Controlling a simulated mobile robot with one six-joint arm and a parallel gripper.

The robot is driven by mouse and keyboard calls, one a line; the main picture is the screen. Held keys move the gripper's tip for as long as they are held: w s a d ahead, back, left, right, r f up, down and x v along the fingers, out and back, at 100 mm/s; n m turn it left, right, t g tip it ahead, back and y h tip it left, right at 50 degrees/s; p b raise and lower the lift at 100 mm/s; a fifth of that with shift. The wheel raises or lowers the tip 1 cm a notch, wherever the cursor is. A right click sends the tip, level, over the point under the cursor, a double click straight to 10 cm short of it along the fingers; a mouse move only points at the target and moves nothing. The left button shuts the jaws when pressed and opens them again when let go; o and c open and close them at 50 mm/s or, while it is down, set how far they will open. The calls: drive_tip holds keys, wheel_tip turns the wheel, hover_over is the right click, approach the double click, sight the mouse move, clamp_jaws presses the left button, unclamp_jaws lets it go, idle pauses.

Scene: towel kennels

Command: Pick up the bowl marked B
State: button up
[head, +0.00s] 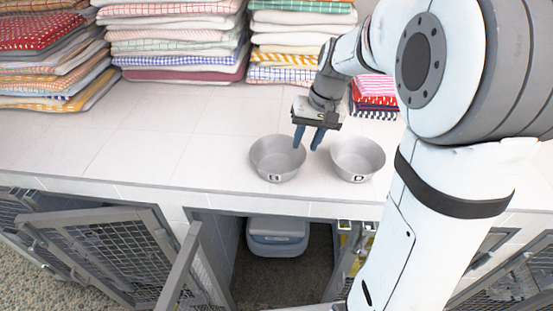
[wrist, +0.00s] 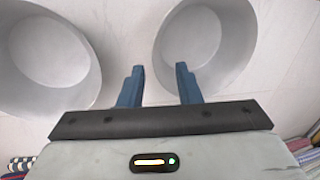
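The bowl marked B (head: 277,157) is a round grey metal bowl on the white tiled counter; its small front label looks like a B. A matching bowl marked D (head: 358,158) stands just to its right. My gripper (head: 308,140) points down between the two bowls, near B's back right rim, with its blue fingers apart and nothing between them. In the wrist view my gripper (wrist: 160,80) has one fingertip overlapping the right-hand bowl (wrist: 205,45), which appears to be B seen from behind. The left-hand bowl (wrist: 45,60) appears to be D. No labels show there.
Folded towel stacks (head: 180,40) line the back of the counter, with a red striped stack (head: 374,95) behind bowl D. Counter left of bowl B is clear. Below the front edge are open mesh kennel doors (head: 115,255) and a grey-blue box (head: 277,236).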

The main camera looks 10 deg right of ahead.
sight(303, 151)
drive_tip(key=x, duration=0.3)
drive_tip(key=shift+s+f, duration=0.1)
drive_tip(key=shift+f, duration=0.1)
clamp_jaws()
